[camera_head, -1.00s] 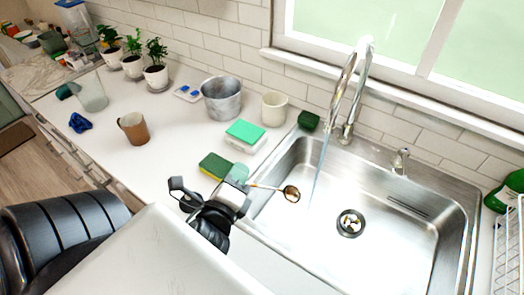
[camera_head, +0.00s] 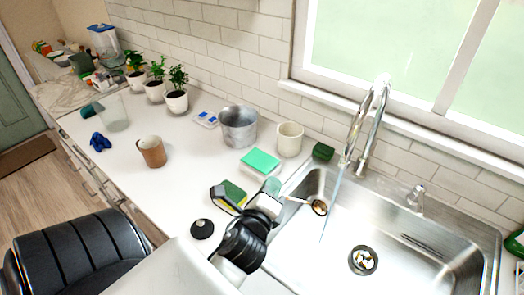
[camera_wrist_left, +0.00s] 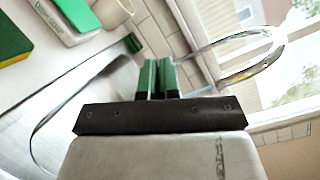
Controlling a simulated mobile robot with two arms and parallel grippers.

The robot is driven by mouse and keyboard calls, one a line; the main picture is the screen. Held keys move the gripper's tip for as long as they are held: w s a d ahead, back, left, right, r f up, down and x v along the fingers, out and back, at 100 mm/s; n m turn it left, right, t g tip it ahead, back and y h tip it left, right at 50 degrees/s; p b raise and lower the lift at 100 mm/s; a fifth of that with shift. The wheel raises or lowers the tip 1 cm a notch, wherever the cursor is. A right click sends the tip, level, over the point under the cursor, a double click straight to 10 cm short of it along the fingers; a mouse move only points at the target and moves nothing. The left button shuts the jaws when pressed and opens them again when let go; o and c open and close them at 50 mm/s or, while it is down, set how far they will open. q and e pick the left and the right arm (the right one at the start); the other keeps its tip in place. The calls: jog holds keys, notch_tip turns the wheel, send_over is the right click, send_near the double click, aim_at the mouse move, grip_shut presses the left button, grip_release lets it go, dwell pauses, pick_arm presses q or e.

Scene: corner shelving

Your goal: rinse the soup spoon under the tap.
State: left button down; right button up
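My left gripper (camera_head: 270,197) is above the left rim of the steel sink (camera_head: 438,247). It is shut on the handle of the soup spoon (camera_head: 319,207), whose bowl reaches out over the left part of the basin. The tap (camera_head: 372,125) is running, and a thin stream falls into the sink just right of the spoon's bowl in the head view. I cannot tell whether water touches the spoon. In the left wrist view the green fingers (camera_wrist_left: 157,78) are close together, the spoon is hidden, and the tap (camera_wrist_left: 240,60) curves at the right. My right gripper is not in view.
A green-topped box (camera_head: 260,161) and a green and yellow sponge (camera_head: 232,193) lie left of the sink. A cream cup (camera_head: 289,140), metal pot (camera_head: 238,127) and brown mug (camera_head: 151,152) stand on the counter. A small soap dispenser (camera_head: 415,197) stands behind the basin.

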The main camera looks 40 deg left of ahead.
pick_arm(q)
jog(key=w+f, duration=0.1)
jog(key=w, duration=0.6)
jog(key=shift+d+f, duration=0.15)
jog(key=shift+d, duration=0.25)
jog(key=shift+s, duration=0.1)
jog(key=shift+d+b, duration=0.25)
jog(key=shift+b, duration=0.05)
jog(key=shift+d, duration=0.4)
jog(key=shift+s, duration=0.1)
jog(key=shift+s+a, duration=0.2)
jog(key=shift+s, duration=1.1)
jog(key=shift+s+a, duration=0.15)
jog(key=shift+s, duration=1.2)
jog(key=shift+s+a, duration=0.2)
jog(key=shift+s, duration=1.1)
